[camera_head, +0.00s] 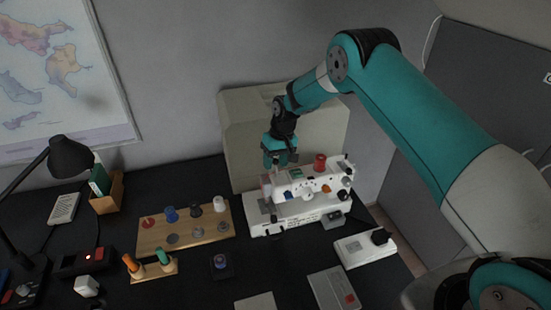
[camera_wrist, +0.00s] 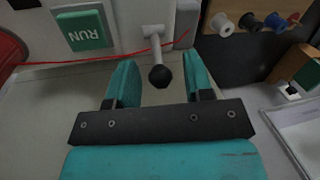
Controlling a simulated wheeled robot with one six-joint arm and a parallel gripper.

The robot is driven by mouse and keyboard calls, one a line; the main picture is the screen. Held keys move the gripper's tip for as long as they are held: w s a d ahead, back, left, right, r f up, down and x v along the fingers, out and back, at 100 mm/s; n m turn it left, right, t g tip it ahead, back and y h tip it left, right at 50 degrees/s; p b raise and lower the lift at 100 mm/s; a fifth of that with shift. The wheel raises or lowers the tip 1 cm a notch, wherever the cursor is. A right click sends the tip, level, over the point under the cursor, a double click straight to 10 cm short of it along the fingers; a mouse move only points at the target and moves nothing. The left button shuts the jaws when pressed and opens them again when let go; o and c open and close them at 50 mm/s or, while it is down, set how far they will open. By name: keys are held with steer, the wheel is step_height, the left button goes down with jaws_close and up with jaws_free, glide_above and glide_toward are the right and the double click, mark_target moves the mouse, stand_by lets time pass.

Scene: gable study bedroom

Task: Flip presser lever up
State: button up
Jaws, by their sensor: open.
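The white sewing machine (camera_head: 310,195) stands on the black desk near the back wall. In the wrist view, a white lever (camera_wrist: 154,45) with a black ball knob (camera_wrist: 159,76) sticks out from its pale body. My gripper (camera_head: 281,158) is above the left end of the machine, fingers downward. In the wrist view my gripper (camera_wrist: 160,85) is open, with one teal finger on each side of the knob; I see gaps on both sides. A green RUN label (camera_wrist: 85,30) sits to the left of the lever. In the head view the lever is hidden or too small to make out.
A red thread (camera_wrist: 110,58) runs across near the lever. A red spool (camera_head: 320,163) stands on the machine. A wooden spool board (camera_head: 190,243) lies to the left, a white pedal unit (camera_head: 358,252) to the right. A beige cover (camera_head: 240,130) stands behind the machine.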

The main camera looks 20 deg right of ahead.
steer(key=shift+f, duration=0.2)
steer(key=shift+c, duration=0.4)
jaws_close()
